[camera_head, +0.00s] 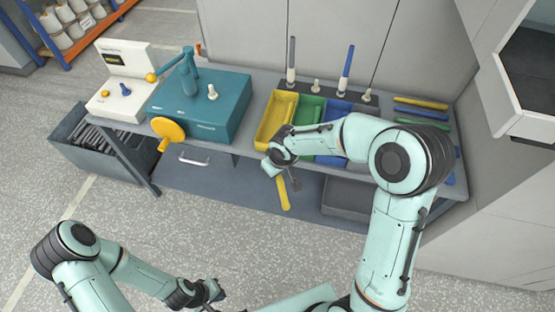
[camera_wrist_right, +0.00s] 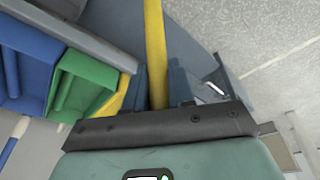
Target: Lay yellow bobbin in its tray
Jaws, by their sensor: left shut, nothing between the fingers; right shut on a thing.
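The yellow bobbin (camera_head: 283,194) is a long thin rod; it also shows in the right wrist view (camera_wrist_right: 155,45). My right gripper (camera_head: 280,176) is shut on it, in front of the bench edge. In the right wrist view the rod runs between the two fingers (camera_wrist_right: 158,88). The yellow tray (camera_head: 265,136) lies behind and slightly left of the gripper, and no bobbin shows in its visible part. Part of it is hidden by my right arm. A yellow edge of it shows in the right wrist view (camera_wrist_right: 114,101). My left gripper (camera_head: 213,291) is shut and empty, low in front, away from the bench.
Right of the yellow tray are a green tray (camera_head: 301,112) and a blue tray (camera_head: 328,119), partly behind my arm. Upright pegs, some with bobbins, stand behind. A teal machine (camera_head: 222,112) with a yellow disc (camera_head: 168,130) stands left. Coloured rods (camera_head: 422,103) lie at right.

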